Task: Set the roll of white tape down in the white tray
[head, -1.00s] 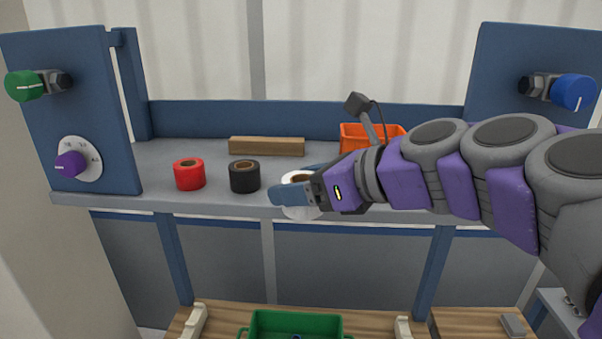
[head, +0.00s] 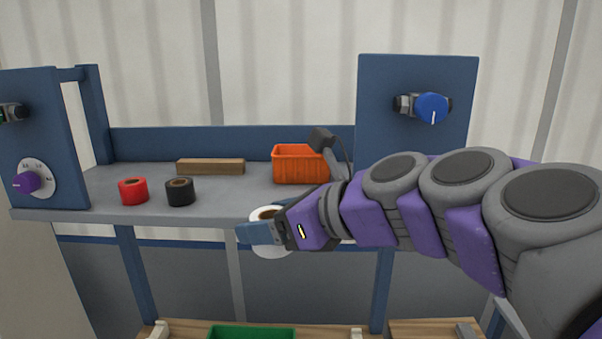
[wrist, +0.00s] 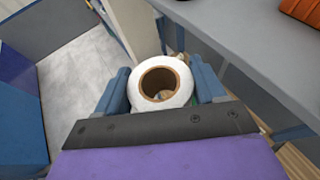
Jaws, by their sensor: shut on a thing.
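The roll of white tape (wrist: 143,95) is between the two blue fingers of my gripper (wrist: 163,88) in the wrist view, its brown core facing the camera. In the head view the white roll (head: 272,250) shows behind and below my gripper (head: 265,232), partly hidden by a finger. My gripper is shut on it and holds it in front of the grey shelf's front edge, clear of the shelf. I see no white tray in any view.
The grey shelf (head: 95,196) holds a red roll (head: 133,191), a black roll (head: 180,192), a wooden block (head: 210,166) and an orange bin (head: 298,165). A green tray (head: 252,333) sits below on a wooden surface. Blue panels with knobs stand at both ends.

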